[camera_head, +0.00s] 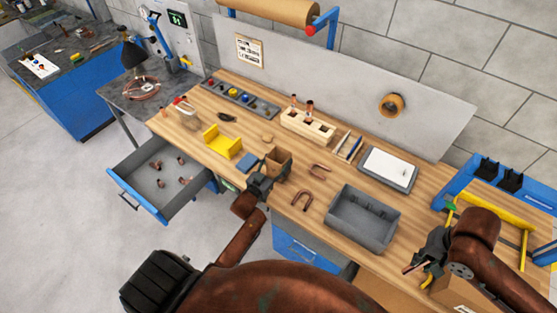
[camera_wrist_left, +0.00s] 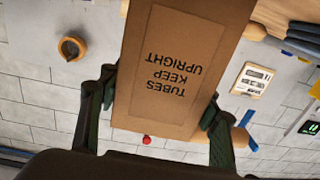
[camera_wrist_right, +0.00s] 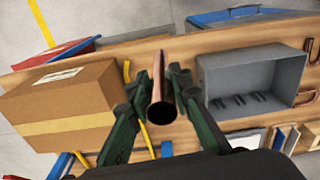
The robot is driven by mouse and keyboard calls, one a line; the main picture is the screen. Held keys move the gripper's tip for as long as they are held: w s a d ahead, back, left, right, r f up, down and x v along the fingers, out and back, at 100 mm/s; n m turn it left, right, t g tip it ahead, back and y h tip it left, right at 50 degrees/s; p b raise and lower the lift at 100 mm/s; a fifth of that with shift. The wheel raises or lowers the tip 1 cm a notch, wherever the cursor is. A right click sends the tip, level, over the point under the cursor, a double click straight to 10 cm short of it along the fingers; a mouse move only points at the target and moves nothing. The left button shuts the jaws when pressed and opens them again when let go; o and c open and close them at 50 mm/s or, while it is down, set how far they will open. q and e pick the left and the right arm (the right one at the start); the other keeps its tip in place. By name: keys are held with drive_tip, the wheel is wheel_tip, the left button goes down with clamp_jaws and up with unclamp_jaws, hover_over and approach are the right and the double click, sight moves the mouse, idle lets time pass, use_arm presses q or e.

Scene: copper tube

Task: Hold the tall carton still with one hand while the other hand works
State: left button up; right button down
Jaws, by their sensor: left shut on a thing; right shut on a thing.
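The tall carton (camera_head: 280,160) is brown, stands upright near the bench's front edge and looks open at the top. My left gripper (camera_head: 263,181) is shut on it from the front. In the left wrist view the carton (camera_wrist_left: 195,25) sits between the two fingers, its label reading "TUBES KEEP UPRIGHT" upside down in the picture. My right gripper (camera_head: 417,262) is at the bench's right end, well apart from the carton. It is shut on a copper tube (camera_wrist_right: 160,108), whose open end faces the right wrist camera. The inside of the carton is not clear.
A grey bin (camera_head: 340,217) and U-shaped copper pieces (camera_head: 302,200) lie between the grippers. A yellow holder (camera_head: 222,142) and a blue block (camera_head: 247,162) are left of the carton. A cardboard box (camera_wrist_right: 75,92) is beside my right gripper. An open drawer (camera_head: 135,203) juts out at left.

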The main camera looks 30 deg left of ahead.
use_arm(q)
drive_tip(key=o, duration=1.2)
drive_tip(key=shift+o, duration=0.2)
drive_tip(key=s, duration=1.2)
drive_tip(key=shift+a, duration=0.2)
